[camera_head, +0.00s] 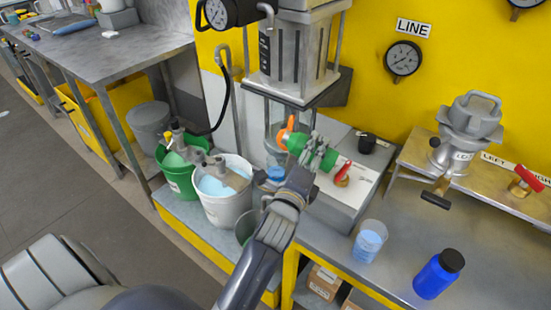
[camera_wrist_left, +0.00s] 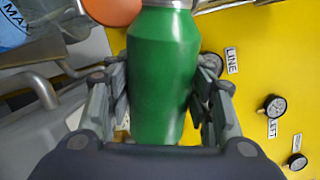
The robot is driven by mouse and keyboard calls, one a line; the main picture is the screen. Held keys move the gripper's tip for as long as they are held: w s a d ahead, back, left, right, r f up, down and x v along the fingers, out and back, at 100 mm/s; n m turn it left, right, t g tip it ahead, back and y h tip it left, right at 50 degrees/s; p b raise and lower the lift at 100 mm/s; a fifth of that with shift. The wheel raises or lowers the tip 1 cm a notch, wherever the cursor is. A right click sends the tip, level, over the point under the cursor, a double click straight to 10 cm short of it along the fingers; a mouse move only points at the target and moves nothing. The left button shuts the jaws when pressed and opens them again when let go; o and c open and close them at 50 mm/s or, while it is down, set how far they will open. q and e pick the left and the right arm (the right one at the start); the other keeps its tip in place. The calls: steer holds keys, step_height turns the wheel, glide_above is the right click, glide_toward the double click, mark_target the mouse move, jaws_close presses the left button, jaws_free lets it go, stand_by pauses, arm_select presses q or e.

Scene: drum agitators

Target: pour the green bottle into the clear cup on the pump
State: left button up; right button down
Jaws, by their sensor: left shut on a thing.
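A clear cup marked MAX (camera_wrist_left: 25,28) shows at the top left of the wrist view. No stream is visible. My right gripper is out of view.
The pump (camera_head: 290,55) stands above the cup. Buckets (camera_head: 222,195) stand at left. A red-handled valve (camera_head: 343,175) is close right of the gripper.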

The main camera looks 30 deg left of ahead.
arm_select(q)
steer(key=shift+r, duration=0.15)
steer(key=shift+s+d, duration=0.1)
steer(key=shift+a, duration=0.2)
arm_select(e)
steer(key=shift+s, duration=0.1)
arm_select(q)
steer(key=shift+d+n, duration=0.15)
steer(key=shift+n, duration=0.15)
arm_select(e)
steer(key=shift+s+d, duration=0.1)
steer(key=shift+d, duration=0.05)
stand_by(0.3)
arm_select(q)
steer(key=shift+a+n, duration=0.25)
steer(key=shift+n, duration=0.15)
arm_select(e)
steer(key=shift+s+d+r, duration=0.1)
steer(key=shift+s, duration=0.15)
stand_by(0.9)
